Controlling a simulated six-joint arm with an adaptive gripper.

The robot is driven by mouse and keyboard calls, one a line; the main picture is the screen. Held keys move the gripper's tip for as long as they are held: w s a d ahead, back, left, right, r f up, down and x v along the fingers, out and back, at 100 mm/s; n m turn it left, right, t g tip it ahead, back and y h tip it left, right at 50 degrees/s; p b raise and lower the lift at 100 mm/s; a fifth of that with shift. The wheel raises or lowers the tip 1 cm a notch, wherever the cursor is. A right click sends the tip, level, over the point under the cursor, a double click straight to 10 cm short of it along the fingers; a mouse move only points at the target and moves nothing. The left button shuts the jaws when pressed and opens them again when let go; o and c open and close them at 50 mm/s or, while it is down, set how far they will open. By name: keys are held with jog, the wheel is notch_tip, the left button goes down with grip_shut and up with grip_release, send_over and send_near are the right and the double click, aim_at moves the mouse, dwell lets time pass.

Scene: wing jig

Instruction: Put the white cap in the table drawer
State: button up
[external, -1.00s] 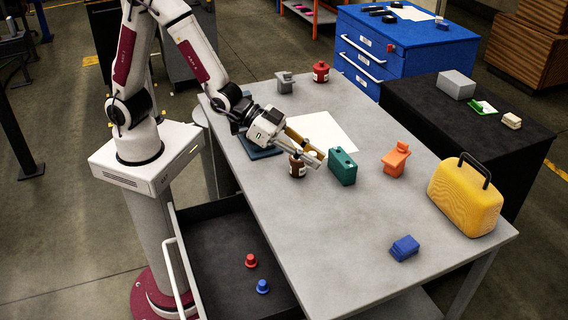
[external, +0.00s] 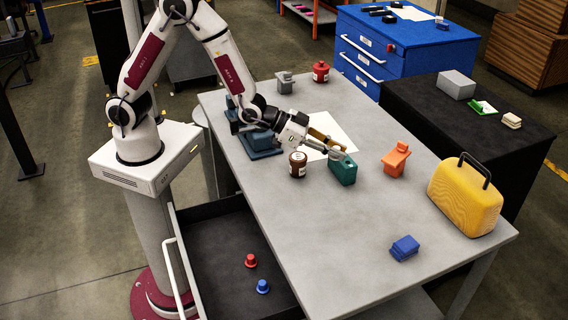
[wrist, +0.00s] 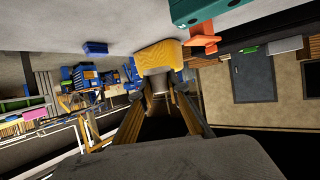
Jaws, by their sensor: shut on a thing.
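My gripper (external: 333,149) is over the table, at the top of the green canister (external: 344,172). It is shut on a small pale piece, which looks like the white cap (external: 338,154); the fingers partly hide it. In the wrist view a pale bit of it (wrist: 160,86) shows between the fingertips. I cannot tell whether it touches the canister. The table drawer (external: 218,262) is pulled open at the lower left, below the tabletop. A red cap (external: 251,261) and a blue cap (external: 263,286) lie in it.
A brown jar (external: 298,165) stands just left of the canister. An orange container (external: 396,160), a blue block (external: 405,248) and a yellow case (external: 466,196) stand to the right. A grey container (external: 285,83) and a red jar (external: 321,72) are at the back.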

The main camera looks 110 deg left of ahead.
jog(key=w+a+f+n+g+y, duration=0.1)
jog(key=a+f+n+y, duration=0.1)
jog(key=a, duration=0.8)
jog(key=w+a+f+n+g+y, duration=0.1)
jog(key=w+a+f+n+y, duration=0.1)
jog(key=a, duration=0.8)
jog(key=w+a+f+n+g+y, duration=0.1)
jog(key=w+a+f+n, duration=0.1)
jog(key=a, duration=0.8)
jog(key=shift+a+f+y, duration=0.3)
jog(key=shift+f+y, duration=0.1)
jog(key=shift+f, duration=0.1)
jog(key=w+a+r, duration=0.1)
jog(key=w+a, duration=0.1)
jog(key=a+r, duration=0.1)
jog(key=a, duration=0.1)
jog(key=shift+w+a+r, duration=0.1)
jog(key=shift+w+r, duration=0.2)
jog(key=shift+w, duration=0.1)
jog(key=shift+f, duration=0.1)
jog(key=shift+f, duration=2.45)
jog(key=shift+f, duration=0.1)
